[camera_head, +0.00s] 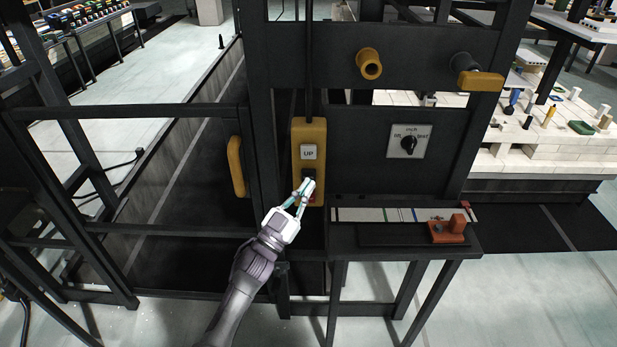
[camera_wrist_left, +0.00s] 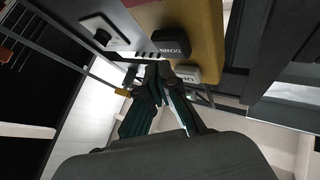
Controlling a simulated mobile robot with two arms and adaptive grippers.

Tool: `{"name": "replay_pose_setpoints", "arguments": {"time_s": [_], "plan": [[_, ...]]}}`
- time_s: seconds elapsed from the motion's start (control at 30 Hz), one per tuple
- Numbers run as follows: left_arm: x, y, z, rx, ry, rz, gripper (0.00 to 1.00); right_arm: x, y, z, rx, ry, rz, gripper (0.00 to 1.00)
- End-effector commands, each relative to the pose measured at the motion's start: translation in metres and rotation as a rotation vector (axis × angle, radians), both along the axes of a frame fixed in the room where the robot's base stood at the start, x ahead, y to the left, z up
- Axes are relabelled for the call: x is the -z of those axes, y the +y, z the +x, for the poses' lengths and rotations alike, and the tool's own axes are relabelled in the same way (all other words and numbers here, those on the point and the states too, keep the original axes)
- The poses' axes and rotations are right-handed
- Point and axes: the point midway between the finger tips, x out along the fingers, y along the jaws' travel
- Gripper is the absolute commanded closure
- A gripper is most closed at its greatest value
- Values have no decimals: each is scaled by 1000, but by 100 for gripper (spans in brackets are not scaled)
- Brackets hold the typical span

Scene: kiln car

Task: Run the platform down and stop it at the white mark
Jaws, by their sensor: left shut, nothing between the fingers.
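A yellow control box (camera_head: 297,135) hangs on the dark frame, with a pale UP button (camera_head: 309,152) and a dark button below it. In the left wrist view the box (camera_wrist_left: 205,35) shows a dark DOWN button (camera_wrist_left: 170,47) and the UP button (camera_wrist_left: 187,74). My left gripper (camera_head: 305,188) is shut and empty, its tips at the lower part of the box. In the wrist view the fingertips (camera_wrist_left: 156,70) are close to DOWN; I cannot tell whether they touch it. A pale strip (camera_head: 355,214) with coloured lines lies right of the box. The platform and white mark are not clearly identifiable.
A rotary switch (camera_head: 408,141) is on the panel right of the box. A yellow handle (camera_head: 237,166) is left of the box. Dark bars and posts surround the arm.

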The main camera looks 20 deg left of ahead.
Motion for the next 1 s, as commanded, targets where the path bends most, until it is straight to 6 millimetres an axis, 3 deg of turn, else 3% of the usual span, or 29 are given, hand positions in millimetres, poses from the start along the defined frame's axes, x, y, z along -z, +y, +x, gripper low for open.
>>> {"name": "replay_pose_setpoints", "arguments": {"time_s": [1.0], "plan": [[0, 4, 12, 0, 0, 1, 100, 7, 0, 0, 1, 0, 0, 60]]}}
